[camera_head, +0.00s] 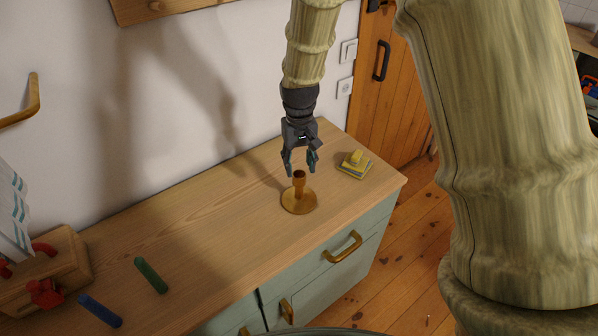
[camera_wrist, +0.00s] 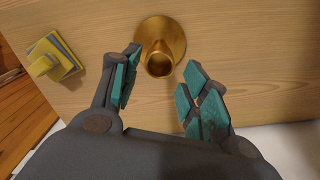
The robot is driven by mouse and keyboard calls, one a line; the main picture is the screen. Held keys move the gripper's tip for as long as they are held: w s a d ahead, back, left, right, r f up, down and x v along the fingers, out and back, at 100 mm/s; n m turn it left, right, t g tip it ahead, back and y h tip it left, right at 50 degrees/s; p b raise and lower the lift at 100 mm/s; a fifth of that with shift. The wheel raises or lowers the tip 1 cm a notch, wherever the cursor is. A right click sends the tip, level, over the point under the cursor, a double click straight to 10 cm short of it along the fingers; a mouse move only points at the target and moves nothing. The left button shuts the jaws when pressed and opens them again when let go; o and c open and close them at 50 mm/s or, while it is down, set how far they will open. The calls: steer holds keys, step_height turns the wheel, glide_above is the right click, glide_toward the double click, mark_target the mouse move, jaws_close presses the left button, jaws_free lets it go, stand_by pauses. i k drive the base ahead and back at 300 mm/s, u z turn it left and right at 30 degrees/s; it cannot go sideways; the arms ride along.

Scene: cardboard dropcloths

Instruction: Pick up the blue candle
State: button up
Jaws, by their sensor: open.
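The blue candle (camera_head: 100,310) lies on the wooden countertop at the lower left of the head view, apart from my gripper. A green candle (camera_head: 151,275) lies just beyond it to the right. My gripper (camera_head: 300,172) is open and empty, pointing down above a brass candle holder (camera_head: 298,200). In the wrist view the holder (camera_wrist: 160,50) shows between and ahead of the teal fingertips (camera_wrist: 160,75), its socket empty. I cannot tell if the fingers touch it. The blue candle is not in the wrist view.
A yellow-and-grey stacked item (camera_head: 355,165) sits right of the holder, near the counter's end. A wooden box with red parts (camera_head: 45,275) stands at the far left by the candles. The wooden countertop (camera_head: 215,225) is clear between the candles and the holder. A wall stands behind.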

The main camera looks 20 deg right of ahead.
mark_target(100, 311)
steer(key=u, duration=1.3)
